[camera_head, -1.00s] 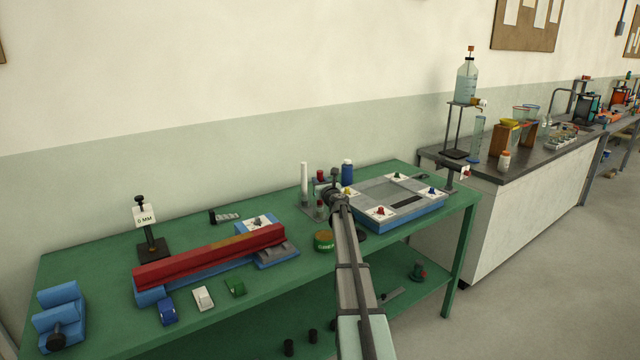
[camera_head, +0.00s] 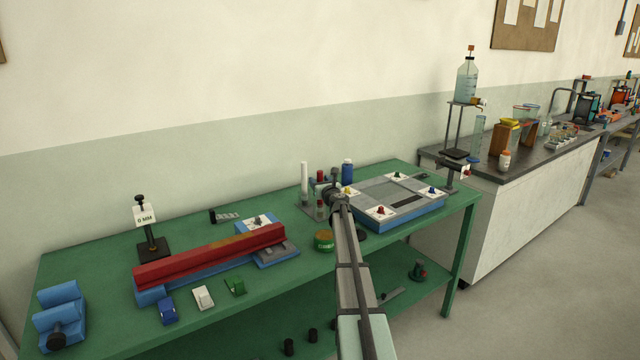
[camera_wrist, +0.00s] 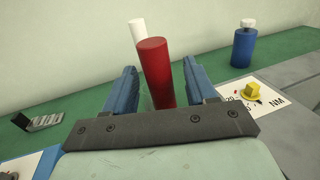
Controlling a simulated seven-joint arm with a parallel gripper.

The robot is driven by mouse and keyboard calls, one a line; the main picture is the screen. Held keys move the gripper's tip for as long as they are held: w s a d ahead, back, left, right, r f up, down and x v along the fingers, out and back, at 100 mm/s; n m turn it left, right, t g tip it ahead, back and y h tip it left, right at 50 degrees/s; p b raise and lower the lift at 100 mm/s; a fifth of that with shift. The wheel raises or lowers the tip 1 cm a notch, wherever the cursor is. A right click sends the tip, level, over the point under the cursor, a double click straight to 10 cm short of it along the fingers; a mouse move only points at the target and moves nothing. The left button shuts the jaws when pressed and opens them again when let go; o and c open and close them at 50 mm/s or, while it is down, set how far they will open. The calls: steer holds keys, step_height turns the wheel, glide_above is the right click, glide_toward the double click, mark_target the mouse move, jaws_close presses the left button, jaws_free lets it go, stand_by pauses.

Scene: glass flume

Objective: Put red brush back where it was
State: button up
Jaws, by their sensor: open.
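The red brush shows as an upright, slightly tilted red cylinder (camera_wrist: 154,75) in the wrist view. It stands between the two blue fingers of my gripper (camera_wrist: 158,68), with a gap on each side. My gripper is open, and its fingers do not visibly press on the red cylinder. The lower end of the brush is hidden behind the gripper's dark front plate.
The white cylinder (camera_wrist: 138,30) stands just behind the red one. A blue bottle (camera_wrist: 243,45) is to the right, near a flat grey-and-blue apparatus (camera_head: 395,198). A green tin (camera_head: 324,240) stands in front. A long red bar (camera_head: 210,257) lies left on the green table (camera_head: 90,250).

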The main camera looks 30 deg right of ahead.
steer(key=v, duration=1.2)
